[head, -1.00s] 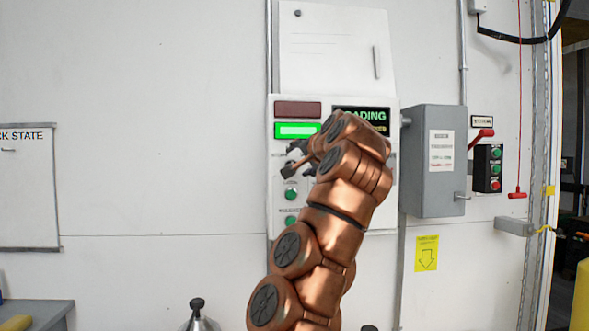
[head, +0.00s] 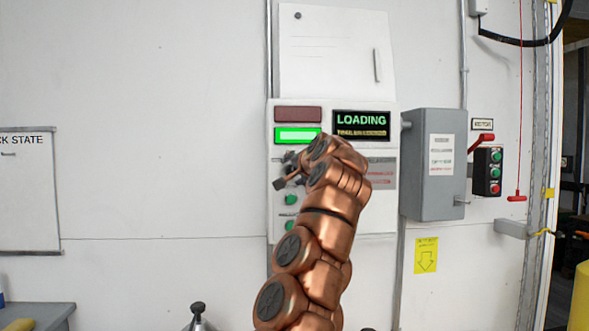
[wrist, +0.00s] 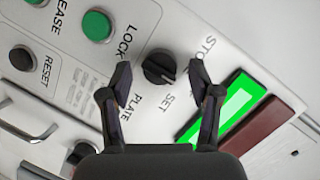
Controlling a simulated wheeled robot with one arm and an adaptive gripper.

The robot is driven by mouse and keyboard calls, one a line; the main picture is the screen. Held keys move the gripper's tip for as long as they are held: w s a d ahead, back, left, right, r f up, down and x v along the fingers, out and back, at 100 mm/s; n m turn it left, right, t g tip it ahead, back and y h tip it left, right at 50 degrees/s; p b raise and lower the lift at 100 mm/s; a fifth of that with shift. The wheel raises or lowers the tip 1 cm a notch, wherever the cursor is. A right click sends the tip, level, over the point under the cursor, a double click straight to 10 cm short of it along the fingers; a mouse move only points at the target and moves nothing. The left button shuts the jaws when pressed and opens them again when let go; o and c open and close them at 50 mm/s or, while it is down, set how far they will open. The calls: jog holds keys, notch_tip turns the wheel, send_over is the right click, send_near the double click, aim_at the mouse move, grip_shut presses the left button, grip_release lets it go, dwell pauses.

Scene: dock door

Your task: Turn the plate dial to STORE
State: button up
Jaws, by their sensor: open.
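The plate dial (wrist: 158,68) is a round black knob on the white control panel (wrist: 70,30), seen in the wrist view beside the words PLATE, SET and a partly cut-off STO label. I cannot tell clearly which mark it points to. My gripper (wrist: 160,80) is open, with one dark finger on each side of the dial; I cannot tell whether either touches it. In the head view my gripper (head: 287,173) is at the panel's left part, below the lit green lamp (head: 298,135), and the dial is hidden behind it.
Green buttons (head: 290,200) sit below my gripper on the panel. A LOADING display (head: 361,124) is at the panel's upper right. A grey box (head: 433,165) with a red lever (head: 481,141) stands out from the wall to the right.

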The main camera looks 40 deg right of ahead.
jog(key=c, duration=1.1)
jog(key=shift+c, duration=0.3)
